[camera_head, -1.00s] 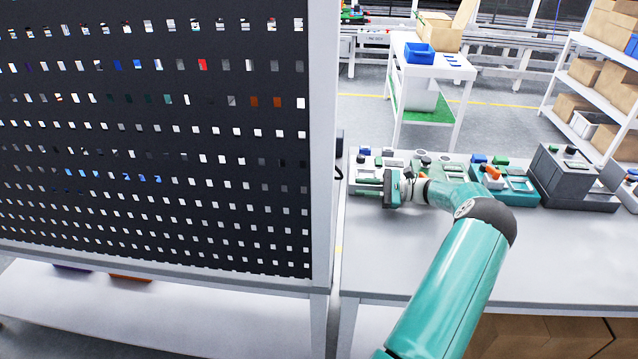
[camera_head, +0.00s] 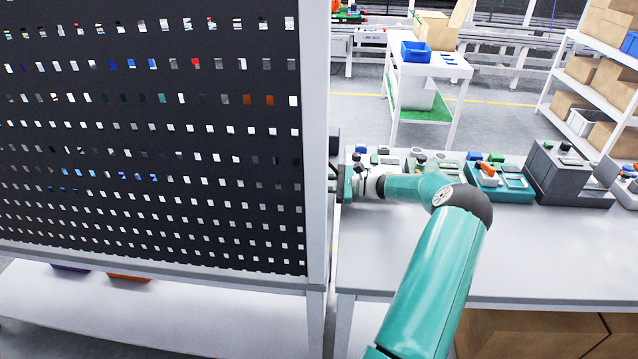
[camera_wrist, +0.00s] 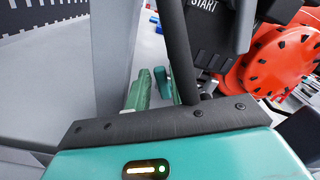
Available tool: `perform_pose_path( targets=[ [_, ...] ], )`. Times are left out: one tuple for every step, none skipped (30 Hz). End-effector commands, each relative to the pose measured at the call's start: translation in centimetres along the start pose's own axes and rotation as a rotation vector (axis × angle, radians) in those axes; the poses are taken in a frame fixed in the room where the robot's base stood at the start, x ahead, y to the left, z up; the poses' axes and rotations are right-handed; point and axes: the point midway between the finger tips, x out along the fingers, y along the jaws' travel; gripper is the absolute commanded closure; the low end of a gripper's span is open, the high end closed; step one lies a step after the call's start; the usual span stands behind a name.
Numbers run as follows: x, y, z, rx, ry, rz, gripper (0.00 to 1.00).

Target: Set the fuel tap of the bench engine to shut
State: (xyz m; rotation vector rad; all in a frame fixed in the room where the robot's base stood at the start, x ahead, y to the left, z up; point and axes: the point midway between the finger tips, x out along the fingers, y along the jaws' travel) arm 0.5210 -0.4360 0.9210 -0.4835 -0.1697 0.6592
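In the wrist view, a red-orange round slotted housing (camera_wrist: 275,60) stands at the right, beside a black panel (camera_wrist: 205,32) marked START. They look like parts of the bench engine. I cannot make out the fuel tap or its setting. My gripper (camera_head: 345,183) is at the left end of the bench in the head view, close to the pegboard's edge post, which may hide part of it. In the wrist view a dark bar rises from the gripper's mount, and another dark bar crosses the START panel. I cannot tell finger spacing or any contact.
A black pegboard (camera_head: 150,140) in a grey frame fills the left. Grey and green devices, including a teal one (camera_head: 490,185) with an orange handle, line the bench's back edge. The bench top (camera_head: 540,250) in front is clear. A white cart (camera_head: 450,70) and shelving stand behind.

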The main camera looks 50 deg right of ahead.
Motion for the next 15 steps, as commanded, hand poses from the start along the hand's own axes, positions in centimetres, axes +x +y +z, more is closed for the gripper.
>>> perform_pose_path(
  targets=[
    [-0.01, 0.01, 0.00, 0.000, 0.000, 0.000, 0.77],
    [-0.01, 0.01, 0.00, 0.000, 0.000, 0.000, 0.77],
    [-0.02, 0.01, 0.00, 0.000, 0.000, 0.000, 0.79],
    [-0.03, 0.02, 0.00, 0.000, 0.000, 0.000, 0.85],
    [-0.03, 0.02, 0.00, 0.000, 0.000, 0.000, 0.91],
    [-0.04, 0.02, 0.00, 0.000, 0.000, 0.000, 0.99],
    [-0.05, 0.02, 0.00, 0.000, 0.000, 0.000, 1.00],
    [-0.05, 0.02, 0.00, 0.000, 0.000, 0.000, 1.00],
    [-0.06, 0.02, 0.00, 0.000, 0.000, 0.000, 1.00],
    [-0.06, 0.03, 0.00, 0.000, 0.000, 0.000, 1.00],
    [-0.06, 0.04, 0.00, -0.004, 0.000, 0.000, 1.00],
    [-0.07, 0.08, -0.01, -0.014, 0.000, 0.000, 1.00],
    [-0.08, 0.12, -0.01, -0.025, 0.000, 0.000, 1.00],
    [-0.08, 0.17, -0.01, -0.041, 0.000, 0.000, 1.00],
    [-0.09, 0.25, -0.02, -0.064, 0.000, 0.000, 1.00]
  ],
)
